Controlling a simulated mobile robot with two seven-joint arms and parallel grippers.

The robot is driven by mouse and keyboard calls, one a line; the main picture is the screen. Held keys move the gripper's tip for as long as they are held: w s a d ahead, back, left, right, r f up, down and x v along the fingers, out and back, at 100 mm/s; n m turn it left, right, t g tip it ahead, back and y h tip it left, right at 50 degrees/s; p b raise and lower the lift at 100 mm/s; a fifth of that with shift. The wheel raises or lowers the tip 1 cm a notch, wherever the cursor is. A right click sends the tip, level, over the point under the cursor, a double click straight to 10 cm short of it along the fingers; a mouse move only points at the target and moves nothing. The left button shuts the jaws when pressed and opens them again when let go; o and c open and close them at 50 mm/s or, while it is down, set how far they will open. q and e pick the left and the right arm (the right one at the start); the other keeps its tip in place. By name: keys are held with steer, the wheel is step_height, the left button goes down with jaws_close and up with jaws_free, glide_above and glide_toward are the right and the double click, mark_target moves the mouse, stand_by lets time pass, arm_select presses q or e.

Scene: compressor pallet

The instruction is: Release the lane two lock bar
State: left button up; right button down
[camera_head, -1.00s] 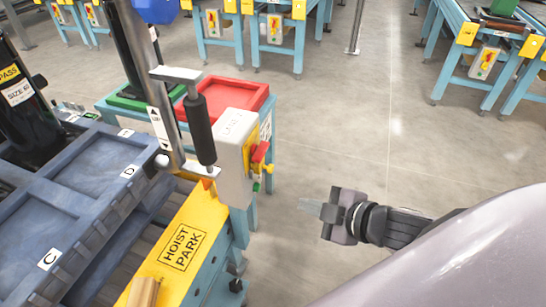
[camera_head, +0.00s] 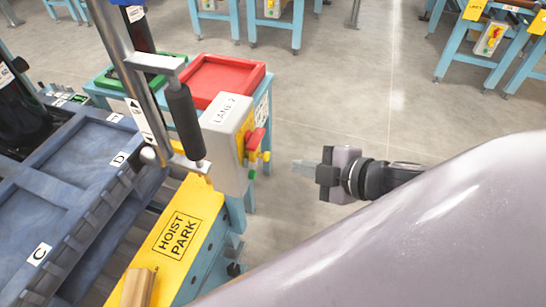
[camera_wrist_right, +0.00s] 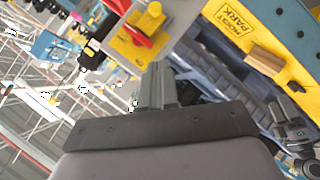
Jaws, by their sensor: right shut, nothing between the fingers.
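The lane 2 control box (camera_head: 227,145) is a pale grey box at the end of the lane, with a yellow plate, a red handle (camera_head: 256,139), a yellow knob (camera_head: 266,156) and a green button (camera_head: 252,174) on its right side. In the right wrist view the red handle (camera_wrist_right: 137,36) lies ahead of the fingers. My right gripper (camera_head: 303,166) is shut and empty, to the right of the box and apart from it, fingers pointing at it. What seems to be my left gripper (camera_wrist_right: 286,112) shows small in the right wrist view. I cannot identify the lock bar for certain.
A hoist post with a black grip (camera_head: 184,122) stands left of the box. The yellow hoist park plate (camera_head: 178,235) lies in front. A red tray (camera_head: 223,80) sits behind, and a blue pallet (camera_head: 75,200) lies at left. Open floor (camera_head: 335,110) surrounds my right gripper.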

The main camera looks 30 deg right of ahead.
steer(key=d+f+x, duration=0.1)
steer(key=d+x, duration=0.1)
steer(key=x, duration=1)
steer(key=shift+w+d+f, duration=0.15)
steer(key=shift+w+f, duration=0.2)
steer(key=shift+f, duration=0.1)
step_height(320, 180, down, 4)
steer(key=shift+r+b, duration=0.2)
steer(key=shift+b, duration=0.65)
